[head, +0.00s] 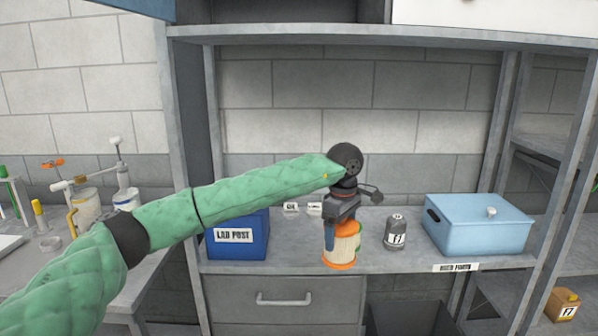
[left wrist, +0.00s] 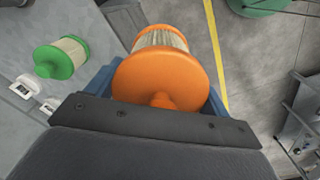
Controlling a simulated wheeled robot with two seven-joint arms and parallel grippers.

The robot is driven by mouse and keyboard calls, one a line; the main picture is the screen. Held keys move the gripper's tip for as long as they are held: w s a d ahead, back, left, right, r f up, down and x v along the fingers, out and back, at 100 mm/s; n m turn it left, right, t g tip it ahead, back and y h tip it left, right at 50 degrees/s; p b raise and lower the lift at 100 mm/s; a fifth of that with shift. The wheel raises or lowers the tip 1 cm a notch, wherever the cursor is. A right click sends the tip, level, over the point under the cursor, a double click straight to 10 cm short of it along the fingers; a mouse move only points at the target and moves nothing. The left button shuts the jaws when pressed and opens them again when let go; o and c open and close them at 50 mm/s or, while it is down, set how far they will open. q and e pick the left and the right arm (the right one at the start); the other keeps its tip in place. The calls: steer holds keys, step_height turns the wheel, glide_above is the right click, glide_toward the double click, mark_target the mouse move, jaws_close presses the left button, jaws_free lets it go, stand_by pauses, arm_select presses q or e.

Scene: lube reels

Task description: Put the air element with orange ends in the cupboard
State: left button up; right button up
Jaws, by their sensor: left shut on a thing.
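The air element with orange ends (head: 346,241) is a pale pleated cylinder. My left gripper (head: 341,222) is shut on it from above and holds it roughly upright at the front of the grey shelf (head: 292,257). Whether its lower end touches the shelf I cannot tell. In the left wrist view the element's orange end with its knob (left wrist: 160,80) fills the space between the fingers. A second element with green ends (left wrist: 61,58) lies apart from it at the left of that view. My right gripper is not in view. No cupboard is clearly identifiable.
A blue LAB POST box (head: 240,236) stands left of the gripper. A grey canister (head: 396,232) and a light-blue lidded box (head: 478,228) stand to the right. A drawer (head: 284,298) is below. A side bench with bottles (head: 85,208) is at the left.

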arm_select(q)
steer(key=shift+d+f+m, duration=0.1)
steer(key=shift+d+m, duration=0.2)
steer(key=shift+m, duration=0.9)
steer(key=shift+s+d+m, duration=0.25)
steer(key=shift+d+m, duration=0.05)
steer(key=shift+m, duration=0.5)
steer(key=s+m, duration=0.1)
steer(key=m, duration=0.1)
steer(key=s+m, duration=0.1)
steer(key=m, duration=0.1)
steer(key=shift+s+a+r+m, duration=0.1)
steer(key=shift+a+r+m, duration=0.1)
steer(key=shift+r+m, duration=0.15)
steer(key=s+a+f, duration=0.2)
steer(key=a+f, duration=0.3)
steer(key=a, duration=0.5)
steer(key=s+a+f+m, duration=0.1)
steer(key=s+a+f, duration=0.2)
steer(key=a+f, duration=0.3)
steer(key=s+a+f, duration=0.2)
steer(key=a+f, duration=0.4)
steer(key=a, duration=1)
steer(key=shift+s+f+m, duration=0.25)
steer(key=shift+s+m, duration=0.1)
steer(key=shift+s, duration=0.05)
